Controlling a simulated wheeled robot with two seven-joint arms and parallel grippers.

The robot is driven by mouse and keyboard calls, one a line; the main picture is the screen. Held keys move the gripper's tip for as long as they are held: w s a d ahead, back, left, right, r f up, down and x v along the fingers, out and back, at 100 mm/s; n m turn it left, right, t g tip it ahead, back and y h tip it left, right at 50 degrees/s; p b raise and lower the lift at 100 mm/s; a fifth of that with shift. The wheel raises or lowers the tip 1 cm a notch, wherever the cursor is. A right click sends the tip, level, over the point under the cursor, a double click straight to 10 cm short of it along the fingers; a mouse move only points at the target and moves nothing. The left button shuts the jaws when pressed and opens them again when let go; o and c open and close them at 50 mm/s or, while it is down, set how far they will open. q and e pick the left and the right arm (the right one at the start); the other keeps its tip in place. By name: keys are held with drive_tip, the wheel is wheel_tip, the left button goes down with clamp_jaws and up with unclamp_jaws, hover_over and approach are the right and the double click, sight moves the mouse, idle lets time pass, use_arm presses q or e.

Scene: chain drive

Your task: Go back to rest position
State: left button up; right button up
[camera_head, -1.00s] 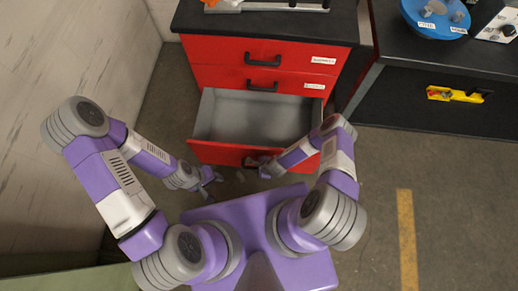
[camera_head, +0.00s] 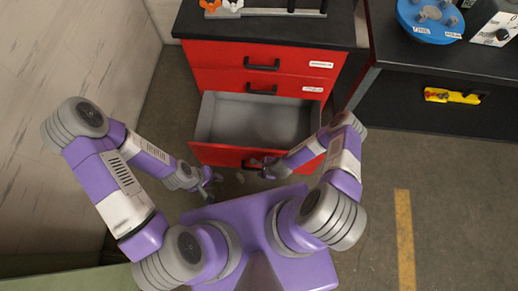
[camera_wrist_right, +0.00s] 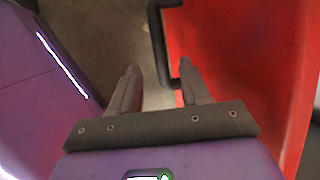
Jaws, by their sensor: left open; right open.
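My left gripper (camera_head: 212,184) is open and empty, low in front of the red cabinet (camera_head: 225,52). My right gripper (camera_head: 258,169) is close to the front of the open bottom drawer (camera_head: 215,153).
Two drawers above are shut. A dark workbench (camera_head: 440,65) stands at the right, with a blue round tray (camera_head: 430,22) and a yellow tool (camera_head: 452,96). A pale wall (camera_head: 60,60) is close at the left. Floor with a yellow stripe (camera_head: 405,240) is clear at the right.

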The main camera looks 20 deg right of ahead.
drive_tip(key=shift+v, duration=1.2)
drive_tip(key=s+r+n+g+p, duration=0.1)
drive_tip(key=s+r+n, duration=0.1)
drive_tip(key=r+n, duration=0.7)
drive_tip(key=s+a+r+n+g+p, duration=0.1)
drive_tip(key=s+r+n+g, duration=0.1)
drive_tip(key=r+n, duration=0.8)
wheel_tip(320, 180, up, 4)
drive_tip(key=shift+s+a+f+y, duration=0.1)
drive_tip(key=shift+s+a+y, duration=0.3)
drive_tip(key=shift+s, duration=0.3)
